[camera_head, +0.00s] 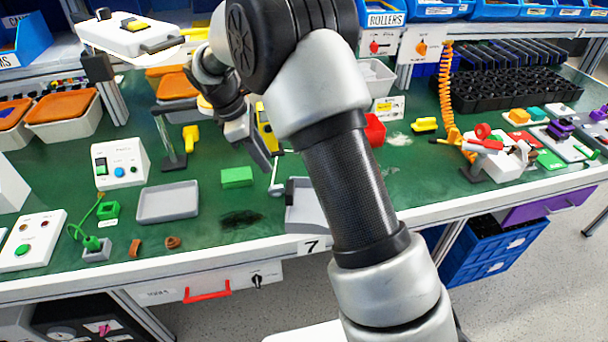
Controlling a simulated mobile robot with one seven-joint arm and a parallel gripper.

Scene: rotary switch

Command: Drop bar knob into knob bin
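My gripper (264,158) hangs over the green bench, above and right of a green block (236,177). The arm and viewing angle hide much of it, and I cannot tell whether its fingers hold anything. No bar knob can be identified with certainty. A yellow T-shaped piece (191,137) stands left of the gripper. A white switch box (121,163) with a blue round knob sits further left. No bin is readably labelled for knobs. A shallow grey tray (168,202) lies empty at the front, and a grey bin (305,214) at the front edge is partly hidden by my arm.
A red box (374,130) stands behind my arm. A white-and-grey device with orange coiled hose (497,160) is at the right. Orange-lidded containers (64,110) stand at the back left. A small green clamp-like part (92,242) and brown pieces lie near the front edge.

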